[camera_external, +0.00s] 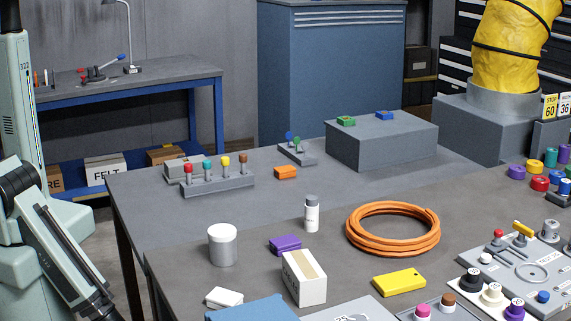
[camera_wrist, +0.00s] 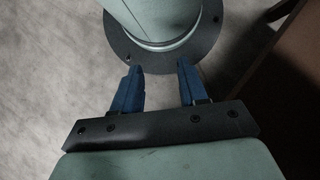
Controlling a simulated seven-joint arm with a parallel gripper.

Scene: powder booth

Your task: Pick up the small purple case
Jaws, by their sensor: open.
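The small purple case (camera_external: 285,245) lies on the grey table in the external view. It sits behind a white box with a tan stripe and to the right of a white cylinder. My gripper (camera_wrist: 160,88) shows in the wrist view with two blue fingers apart and nothing between them. Below the fingers are the floor and my own round base. The gripper's fingers do not show in the external view, where my arm is at the left edge, away from the case. The case is not in the wrist view.
Near the case stand the white cylinder (camera_external: 222,245), the white box (camera_external: 304,278) and a white bottle (camera_external: 311,214). An orange hose coil (camera_external: 393,250) and a yellow case (camera_external: 398,283) lie to the right. The table's edge (camera_wrist: 270,85) shows at right in the wrist view.

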